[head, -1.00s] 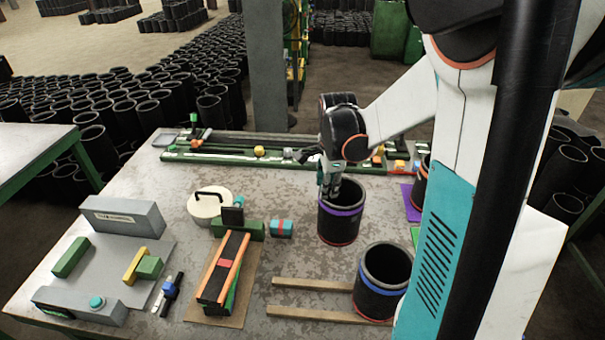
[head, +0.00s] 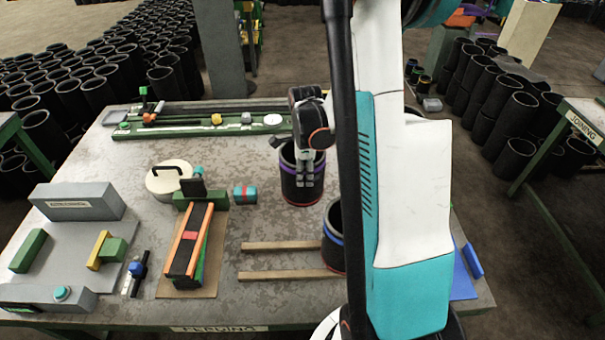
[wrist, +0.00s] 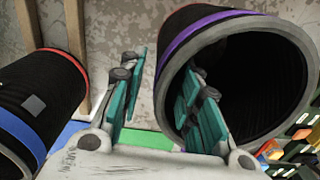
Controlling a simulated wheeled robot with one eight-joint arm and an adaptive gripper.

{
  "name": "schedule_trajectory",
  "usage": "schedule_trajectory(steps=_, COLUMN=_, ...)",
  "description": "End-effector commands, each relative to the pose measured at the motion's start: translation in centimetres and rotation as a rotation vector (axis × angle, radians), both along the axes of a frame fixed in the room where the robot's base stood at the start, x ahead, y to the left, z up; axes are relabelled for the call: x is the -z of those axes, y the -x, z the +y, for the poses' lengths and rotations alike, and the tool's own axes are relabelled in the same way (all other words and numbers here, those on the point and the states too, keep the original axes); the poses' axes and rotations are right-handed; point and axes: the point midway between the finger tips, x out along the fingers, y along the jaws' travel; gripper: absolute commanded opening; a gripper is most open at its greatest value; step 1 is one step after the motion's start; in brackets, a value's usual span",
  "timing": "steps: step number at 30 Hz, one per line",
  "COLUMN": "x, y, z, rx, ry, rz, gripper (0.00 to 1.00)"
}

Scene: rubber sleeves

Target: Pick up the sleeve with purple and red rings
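The black sleeve with a purple ring near its top and a red ring near its base (head: 289,188) stands upright on the table in the head view. In the wrist view its open mouth and purple ring (wrist: 196,30) fill the right side. My gripper (head: 306,180) is at its near side. In the wrist view my gripper (wrist: 163,80) is open: one finger is outside the sleeve and the other inside its mouth, with the wall between them. I see a gap between the outer finger and the wall; contact of the inner finger cannot be told.
A sleeve with a blue ring (head: 333,238) stands nearby, partly hidden by my arm; it is at left in the wrist view (wrist: 40,95). Two wooden strips (head: 280,275) lie beside it. A green rail (head: 200,127) runs behind. A white lidded pot (head: 168,183) stands left.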

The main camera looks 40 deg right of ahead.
Motion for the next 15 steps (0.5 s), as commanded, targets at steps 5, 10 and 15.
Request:
schedule_trajectory(steps=5, x=2.1, y=-0.4, z=0.4, rx=-0.001, ry=0.000, rz=0.000, gripper=0.30)
schedule_trajectory(steps=10, x=4.5, y=-0.5, z=0.6, rx=0.001, ry=0.000, rz=0.000, gripper=0.30)
schedule_trajectory(steps=15, x=5.0, y=-0.5, z=0.6, rx=0.000, ry=0.000, rz=0.000, gripper=0.30)
